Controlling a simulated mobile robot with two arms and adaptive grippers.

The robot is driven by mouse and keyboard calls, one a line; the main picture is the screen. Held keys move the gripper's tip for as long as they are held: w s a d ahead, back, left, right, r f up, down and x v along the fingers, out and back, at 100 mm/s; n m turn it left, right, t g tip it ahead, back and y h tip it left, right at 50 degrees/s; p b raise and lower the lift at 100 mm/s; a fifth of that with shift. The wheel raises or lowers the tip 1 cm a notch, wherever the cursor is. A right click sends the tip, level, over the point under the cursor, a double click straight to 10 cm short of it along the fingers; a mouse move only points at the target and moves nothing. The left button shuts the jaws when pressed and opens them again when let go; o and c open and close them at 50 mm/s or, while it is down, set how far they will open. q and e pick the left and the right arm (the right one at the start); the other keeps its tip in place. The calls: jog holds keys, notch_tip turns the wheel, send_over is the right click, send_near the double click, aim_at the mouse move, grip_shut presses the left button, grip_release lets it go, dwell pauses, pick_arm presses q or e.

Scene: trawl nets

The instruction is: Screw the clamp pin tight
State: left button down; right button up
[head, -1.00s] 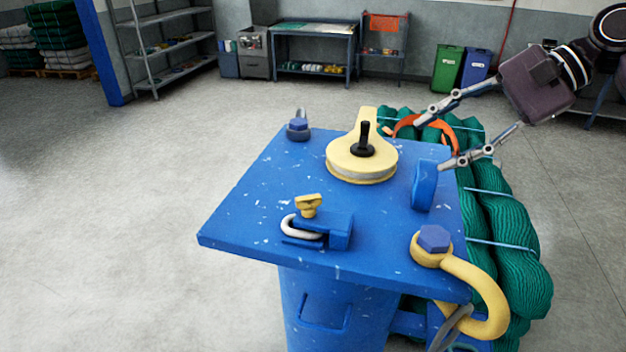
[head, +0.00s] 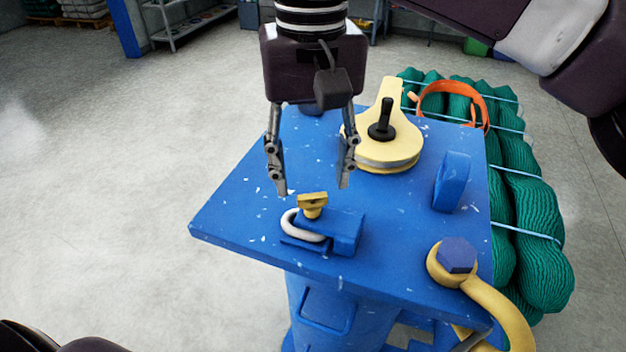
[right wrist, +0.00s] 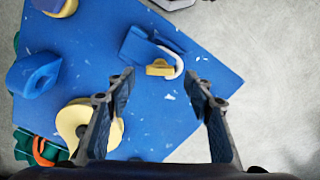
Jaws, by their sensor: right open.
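The clamp pin has a yellow winged head (head: 312,204), which stands on a small blue clamp block (head: 345,229) on the blue table top. A pale ring-shaped link (head: 300,226) sits in the clamp beside the pin. My right gripper (head: 313,188) is open and empty, pointing down just above and behind the pin head. In the right wrist view the yellow pin head (right wrist: 159,69) shows ahead of the gap between the fingertips (right wrist: 160,80), with no finger seen touching it. My left gripper is not in view.
A cream pulley (head: 385,150) with a black handle stands behind right of the clamp. An upright blue lug (head: 452,182) and a yellow shackle with a blue bolt head (head: 458,255) are at the right. Green net bundles (head: 535,235) lie beyond the table's right edge.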

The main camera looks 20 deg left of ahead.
aim_at(312, 196)
notch_tip(312, 196, down, 2)
jog(key=shift+f, duration=0.15)
jog(key=shift+f+p, duration=0.3)
jog(key=shift+f, duration=0.25)
jog(key=c, duration=1.2)
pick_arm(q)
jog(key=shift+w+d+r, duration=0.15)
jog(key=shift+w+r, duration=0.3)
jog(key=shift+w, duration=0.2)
pick_arm(e)
jog(key=shift+o, duration=0.2)
